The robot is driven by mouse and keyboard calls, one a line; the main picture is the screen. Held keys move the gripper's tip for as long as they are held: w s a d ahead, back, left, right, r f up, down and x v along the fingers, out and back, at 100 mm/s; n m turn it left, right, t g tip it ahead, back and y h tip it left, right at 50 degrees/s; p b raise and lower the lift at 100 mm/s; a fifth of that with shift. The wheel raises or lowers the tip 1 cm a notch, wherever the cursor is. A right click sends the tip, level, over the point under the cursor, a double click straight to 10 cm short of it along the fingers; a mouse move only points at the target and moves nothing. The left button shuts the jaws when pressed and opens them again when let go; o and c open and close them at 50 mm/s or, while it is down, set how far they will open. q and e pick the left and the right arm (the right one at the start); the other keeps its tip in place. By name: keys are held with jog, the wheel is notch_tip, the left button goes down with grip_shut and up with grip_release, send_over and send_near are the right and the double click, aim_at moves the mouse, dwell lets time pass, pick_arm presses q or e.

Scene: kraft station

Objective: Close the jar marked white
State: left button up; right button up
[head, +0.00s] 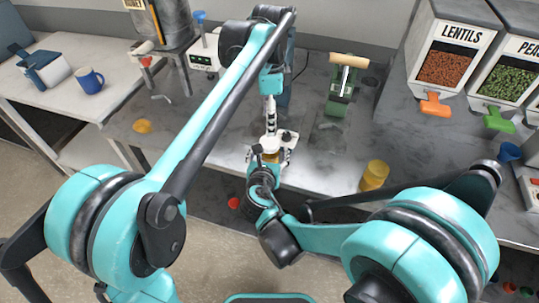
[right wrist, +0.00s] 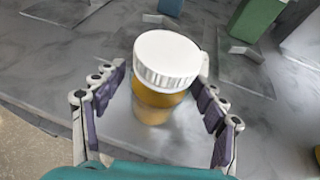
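A jar with an amber body and a white ribbed lid (right wrist: 167,58) stands upright on the grey counter in the right wrist view. The lid sits on its mouth; I cannot tell whether it is tight. In the head view the white lid (head: 270,144) shows near the counter's front edge, with the body partly hidden by my right gripper. My right gripper (right wrist: 162,82) has its fingers spread on both sides of the jar, with a gap visible at the left. My left gripper (head: 270,118) points down above and behind the jar; its fingers are too small to judge.
A yellow jar (head: 374,175) stands to the right. A green stand with a wooden handle (head: 345,85) is behind. Lentil (head: 445,66) and pea (head: 509,80) dispensers stand at the back right. A yellow disc (head: 142,126) lies at the left. Counter is bare between the jars.

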grip_shut()
pick_arm(q)
jog(key=n, duration=1.3)
jog(key=shift+n, duration=0.3)
jog(key=n, duration=0.4)
jog(key=shift+n, duration=0.4)
jog(key=n, duration=1.3)
